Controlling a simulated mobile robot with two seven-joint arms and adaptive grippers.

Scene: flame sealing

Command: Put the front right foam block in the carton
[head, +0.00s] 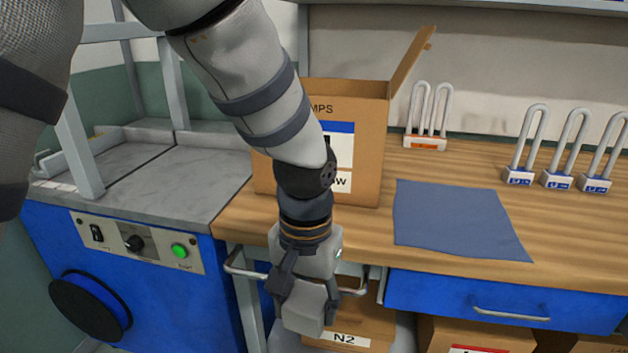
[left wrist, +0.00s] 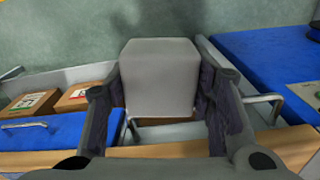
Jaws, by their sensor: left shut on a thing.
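A pale grey foam block (head: 302,314) is held between the fingers of my left gripper (head: 306,289). The block fills the middle of the left wrist view (left wrist: 160,78), with a dark finger on each side. The gripper hangs low in front of the bench edge, below and apart from the carton. The brown carton (head: 371,150) stands on the wooden bench with a flap raised at its right side. My left arm covers part of its front, and its inside is hidden. My right gripper is not in view.
A blue mat (head: 455,220) lies right of the carton. Several white lamps with U-shaped tubes (head: 522,175) stand on the bench. A blue machine (head: 150,285) is at left. Below the bench are a blue drawer (head: 430,292), a metal handle (head: 236,267) and boxes, one labelled N2 (head: 345,340).

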